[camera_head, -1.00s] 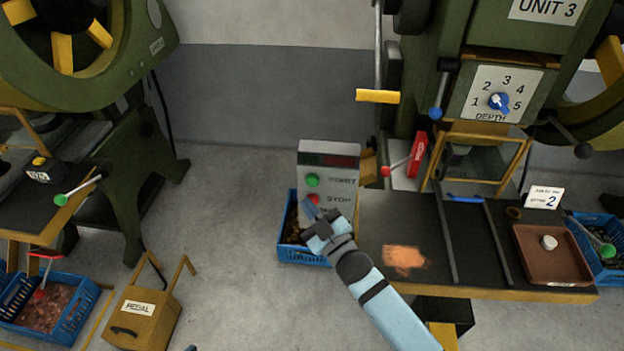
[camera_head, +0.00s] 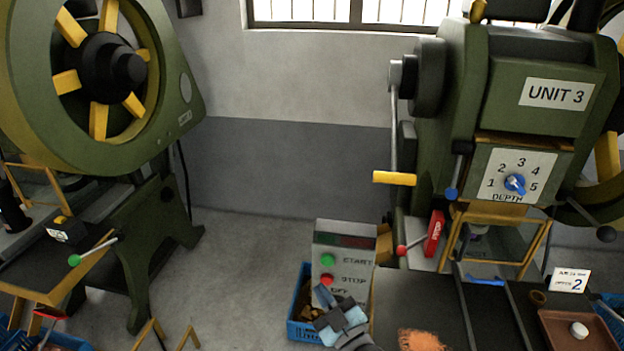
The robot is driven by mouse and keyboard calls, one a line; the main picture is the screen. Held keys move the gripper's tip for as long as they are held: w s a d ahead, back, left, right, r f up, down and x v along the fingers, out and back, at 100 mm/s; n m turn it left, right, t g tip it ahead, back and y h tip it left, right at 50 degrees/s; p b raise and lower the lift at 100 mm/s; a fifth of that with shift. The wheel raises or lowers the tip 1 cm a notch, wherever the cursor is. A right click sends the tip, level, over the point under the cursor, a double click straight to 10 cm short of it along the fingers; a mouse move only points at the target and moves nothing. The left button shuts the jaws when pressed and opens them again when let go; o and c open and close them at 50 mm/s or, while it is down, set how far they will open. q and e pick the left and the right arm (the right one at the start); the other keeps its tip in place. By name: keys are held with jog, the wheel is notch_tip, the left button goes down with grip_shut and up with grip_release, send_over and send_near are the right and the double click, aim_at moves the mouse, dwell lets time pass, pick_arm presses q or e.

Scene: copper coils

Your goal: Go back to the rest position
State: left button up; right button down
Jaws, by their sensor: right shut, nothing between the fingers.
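My right gripper (camera_head: 325,298) shows at the bottom centre, its arm coming in from the lower edge. Its fingers are shut and empty. It overlaps the lower part of the grey control box (camera_head: 344,240), just below the red STOP button (camera_head: 328,281). I cannot tell whether it touches the box. The green START button (camera_head: 327,260) is uncovered above. My left gripper is out of view.
The UNIT 3 press (camera_head: 480,120) stands at right, with a black-topped bench (camera_head: 410,292) below it. A blue crate (camera_head: 300,322) sits behind my gripper. Another green press (camera_head: 160,220) stands at left. Grey floor (camera_head: 240,250) lies open between them.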

jog(key=s+d+f+m+g+h+p, duration=0.3)
jog(key=s+d, duration=0.4)
jog(key=s, duration=0.4)
jog(key=s+d+f+m+g+h+p, duration=0.3)
jog(key=s+d+f, duration=0.4)
jog(key=s, duration=0.5)
jog(key=shift+s+d+m+g+h+p, duration=0.15)
jog(key=shift+d+m+g+h+p, duration=0.2)
jog(key=shift+m+g+h, duration=0.65)
jog(key=shift+f+y, duration=0.1)
jog(key=shift+y, duration=0.2)
